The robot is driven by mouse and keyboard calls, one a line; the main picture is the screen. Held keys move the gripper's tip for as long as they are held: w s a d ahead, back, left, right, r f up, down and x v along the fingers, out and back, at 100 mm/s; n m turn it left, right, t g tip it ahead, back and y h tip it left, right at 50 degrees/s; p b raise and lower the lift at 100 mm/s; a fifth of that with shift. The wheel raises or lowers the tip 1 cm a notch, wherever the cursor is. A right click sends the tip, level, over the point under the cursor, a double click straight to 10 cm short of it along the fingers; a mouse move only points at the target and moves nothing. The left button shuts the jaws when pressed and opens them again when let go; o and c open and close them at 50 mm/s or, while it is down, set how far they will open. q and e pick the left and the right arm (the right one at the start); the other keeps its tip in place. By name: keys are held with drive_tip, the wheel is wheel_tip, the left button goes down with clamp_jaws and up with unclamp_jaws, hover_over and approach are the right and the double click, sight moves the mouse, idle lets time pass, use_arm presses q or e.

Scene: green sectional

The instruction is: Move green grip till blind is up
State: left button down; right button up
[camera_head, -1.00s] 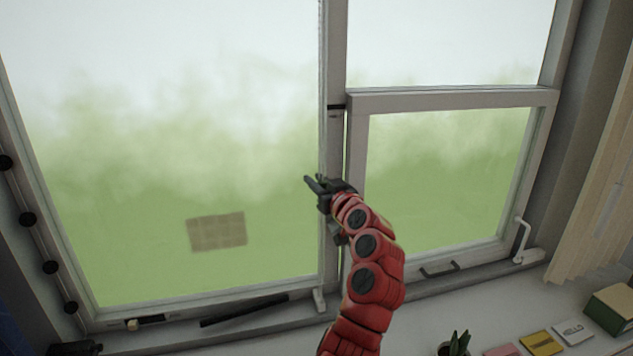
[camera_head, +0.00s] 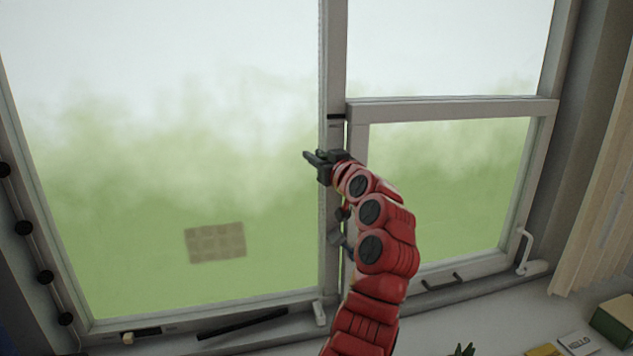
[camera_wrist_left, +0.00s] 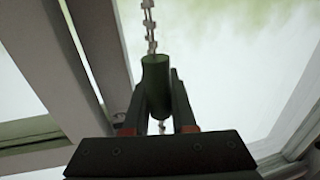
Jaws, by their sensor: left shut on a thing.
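The green grip (camera_wrist_left: 156,86), a dark green cylinder on a pale beaded chain (camera_wrist_left: 150,28), sits between my left gripper's fingers in the left wrist view. My left gripper (camera_wrist_left: 159,118) is shut on it. The chain runs up from the grip's top, and a short bit shows below it. In the head view my left gripper (camera_head: 313,162) is in front of the window's middle post (camera_head: 333,250), pointing left. The grip and chain cannot be made out there. No blind fabric is visible over the panes. My right gripper is not in view.
A large window pane (camera_head: 150,120) is at left and a smaller sash (camera_head: 452,110) at right. Vertical slats (camera_head: 597,225) hang at far right.

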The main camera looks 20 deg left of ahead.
use_arm(q)
drive_tip(key=shift+r, duration=0.65)
drive_tip(key=c, duration=0.7)
unclamp_jaws()
drive_tip(key=shift+f, duration=0.15)
drive_tip(key=b+v, duration=0.5)
drive_tip(key=v, duration=1.2)
drive_tip(key=shift+s+d+b, duration=0.1)
drive_tip(key=shift+d+b, duration=0.1)
drive_tip(key=shift+b, duration=0.15)
